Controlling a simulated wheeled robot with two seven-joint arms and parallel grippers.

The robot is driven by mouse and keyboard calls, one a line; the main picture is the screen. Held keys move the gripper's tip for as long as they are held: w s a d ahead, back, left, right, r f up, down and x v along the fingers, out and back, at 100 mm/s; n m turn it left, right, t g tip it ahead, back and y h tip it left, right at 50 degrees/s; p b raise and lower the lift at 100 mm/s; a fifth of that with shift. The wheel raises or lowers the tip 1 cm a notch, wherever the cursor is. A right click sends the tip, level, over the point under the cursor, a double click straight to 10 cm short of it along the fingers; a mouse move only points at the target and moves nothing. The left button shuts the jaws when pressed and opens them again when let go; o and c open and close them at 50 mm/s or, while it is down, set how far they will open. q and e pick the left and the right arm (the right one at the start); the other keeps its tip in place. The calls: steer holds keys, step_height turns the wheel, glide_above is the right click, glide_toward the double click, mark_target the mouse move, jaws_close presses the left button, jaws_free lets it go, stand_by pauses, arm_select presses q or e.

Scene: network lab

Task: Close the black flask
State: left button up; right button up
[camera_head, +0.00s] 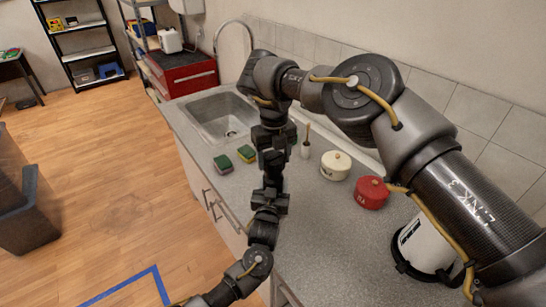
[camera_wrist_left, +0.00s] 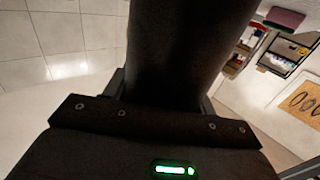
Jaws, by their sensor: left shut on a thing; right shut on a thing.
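The black flask (camera_wrist_left: 190,50) fills the upper middle of the left wrist view as a dark cylinder, between the fingers of my left gripper. In the head view the dark flask (camera_head: 272,178) is small and blends with the grippers. My left gripper (camera_head: 271,193) comes up from below and is shut on the flask. My right gripper (camera_head: 273,142) comes down from above, close over the flask, and is shut on a small part that looks like its lid. The jaws hide most of this part. I cannot tell whether lid and flask touch.
A brush (camera_head: 306,145), a white pot (camera_head: 335,165), a red pot (camera_head: 371,192) and a white canister (camera_head: 426,248) stand to the right. The sink (camera_head: 215,115) is behind.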

steer(key=shift+f, duration=0.1)
steer(key=shift+s+f, duration=0.1)
steer(key=shift+f, duration=0.65)
steer(key=shift+f, duration=0.55)
